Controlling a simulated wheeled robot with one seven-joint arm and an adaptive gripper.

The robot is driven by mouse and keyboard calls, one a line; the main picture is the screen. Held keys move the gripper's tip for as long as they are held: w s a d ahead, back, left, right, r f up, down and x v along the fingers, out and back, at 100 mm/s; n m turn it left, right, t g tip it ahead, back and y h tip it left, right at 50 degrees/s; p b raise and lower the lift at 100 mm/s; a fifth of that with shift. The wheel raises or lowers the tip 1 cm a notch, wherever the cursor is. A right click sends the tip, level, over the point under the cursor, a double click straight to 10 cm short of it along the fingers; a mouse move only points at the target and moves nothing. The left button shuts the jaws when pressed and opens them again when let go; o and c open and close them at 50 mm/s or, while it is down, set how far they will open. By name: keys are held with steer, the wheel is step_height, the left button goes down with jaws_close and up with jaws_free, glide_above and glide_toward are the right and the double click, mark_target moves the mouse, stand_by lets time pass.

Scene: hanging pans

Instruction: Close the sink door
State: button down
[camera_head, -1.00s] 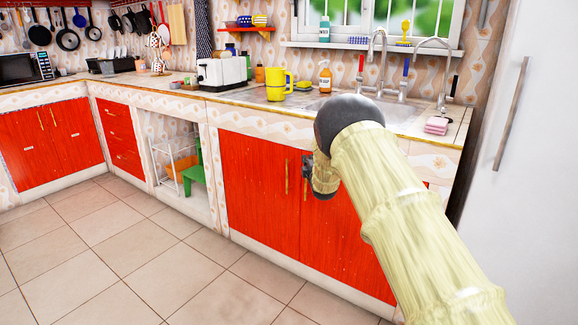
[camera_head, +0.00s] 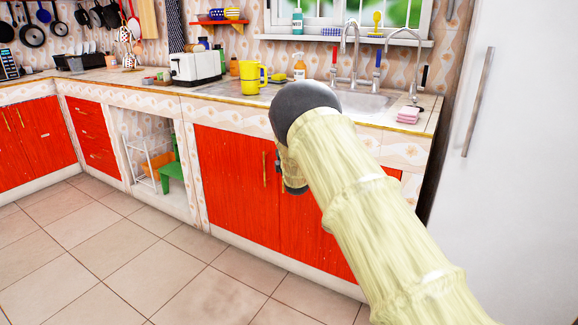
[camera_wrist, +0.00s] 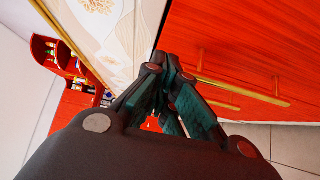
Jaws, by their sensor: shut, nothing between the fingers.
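The sink (camera_head: 355,100) is set in the counter under the window. Below it are two red cabinet doors, a left door (camera_head: 230,185) with an upright gold handle (camera_head: 264,170) and a right door (camera_head: 315,240) partly hidden by my arm. Both look about flush with the cabinet front; a small gap cannot be told. My gripper (camera_wrist: 168,62) is shut and empty, close to the red door front (camera_wrist: 250,45) in the wrist view. In the head view only a dark bit of it shows beside the handle, so contact cannot be told.
A tall white fridge (camera_head: 500,160) stands at the right. An open niche left of the doors holds a green stool (camera_head: 172,172) and a white rack (camera_head: 142,165). The tiled floor (camera_head: 130,255) in front is clear.

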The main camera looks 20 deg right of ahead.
steer(key=s+a+p, duration=0.2)
steer(key=s, duration=0.8)
steer(key=s+d+f+m+g, duration=0.1)
steer(key=s+f+m+g, duration=0.2)
steer(key=s+f, duration=0.85)
steer(key=s+d+f+m+g, duration=0.2)
steer(key=s+f+m+g, duration=0.2)
steer(key=s+f, duration=0.8)
steer(key=s+a+f+m+g, duration=0.1)
steer(key=s+f+m+g, duration=0.1)
steer(key=s+f, duration=0.55)
steer(key=s+a+f+m+g, duration=0.2)
steer(key=s+f+g, duration=0.15)
steer(key=s, duration=0.75)
steer(key=s+a+f+m+g, duration=0.1)
steer(key=s+f+m, duration=0.2)
steer(key=s+f, duration=0.45)
steer(key=s+a+r+m+g+y, duration=0.1)
steer(key=s+a+m+g, duration=0.1)
steer(key=s, duration=0.8)
steer(key=s+a+r+m+g, duration=0.1)
steer(key=s+a+m+g, duration=0.15)
steer(key=s, duration=0.85)
step_height(320, 180, up, 26)
steer(key=p, duration=2.5)
steer(key=shift+w+d+f+n, duration=0.25)
steer(key=shift+d+n, duration=0.1)
steer(key=shift+n, duration=0.1)
